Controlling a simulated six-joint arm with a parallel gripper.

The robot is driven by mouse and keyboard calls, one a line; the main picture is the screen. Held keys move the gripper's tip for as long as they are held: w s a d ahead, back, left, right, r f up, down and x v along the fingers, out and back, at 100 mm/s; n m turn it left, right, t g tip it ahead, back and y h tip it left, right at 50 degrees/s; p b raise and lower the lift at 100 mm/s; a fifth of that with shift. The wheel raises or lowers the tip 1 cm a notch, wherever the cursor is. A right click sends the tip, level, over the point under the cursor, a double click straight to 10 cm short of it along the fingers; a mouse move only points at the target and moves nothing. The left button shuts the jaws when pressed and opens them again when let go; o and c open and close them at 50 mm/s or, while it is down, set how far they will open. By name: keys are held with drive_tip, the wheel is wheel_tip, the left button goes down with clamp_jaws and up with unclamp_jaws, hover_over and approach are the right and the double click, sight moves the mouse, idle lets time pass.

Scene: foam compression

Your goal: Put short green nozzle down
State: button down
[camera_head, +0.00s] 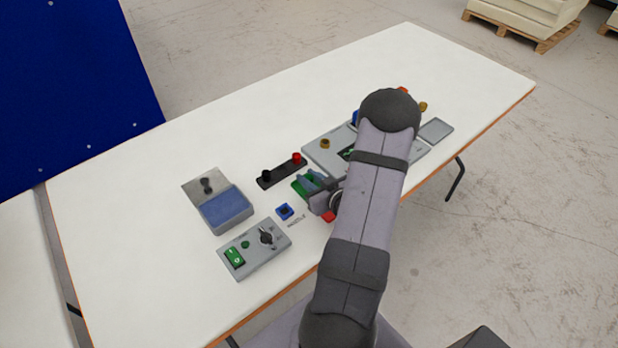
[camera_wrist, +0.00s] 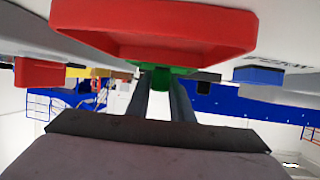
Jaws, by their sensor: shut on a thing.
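My gripper (camera_head: 312,182) is low over the middle of the white table, left of my forearm. It is shut on the green nozzle (camera_head: 301,188). In the wrist view, its two dark fingers (camera_wrist: 162,84) close on the nozzle's green part (camera_wrist: 172,70). A wide red piece (camera_wrist: 155,28) sits against that part, close to the camera; a bit of red (camera_head: 328,217) also shows beside the gripper in the head view. I cannot tell whether the nozzle touches the table. A small blue square holder (camera_head: 285,211) beside the printed word "NOZZLE" is left of and nearer than the gripper.
A black bar (camera_head: 279,174) with a red and a black knob lies just behind the gripper. A switch box (camera_head: 262,256) and a grey-blue foam block unit (camera_head: 227,207) stand to the left. A grey panel (camera_head: 318,158) with parts is partly hidden behind my arm. The table's left end is clear.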

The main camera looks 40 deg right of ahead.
drive_tip(key=shift+f, duration=0.1)
drive_tip(key=shift+f, duration=0.1)
drive_tip(key=c, duration=1.6)
unclamp_jaws()
drive_tip(key=shift+o, duration=0.2)
drive_tip(key=shift+r, duration=0.3)
drive_tip(key=v, duration=1.2)
drive_tip(key=shift+b, duration=0.3)
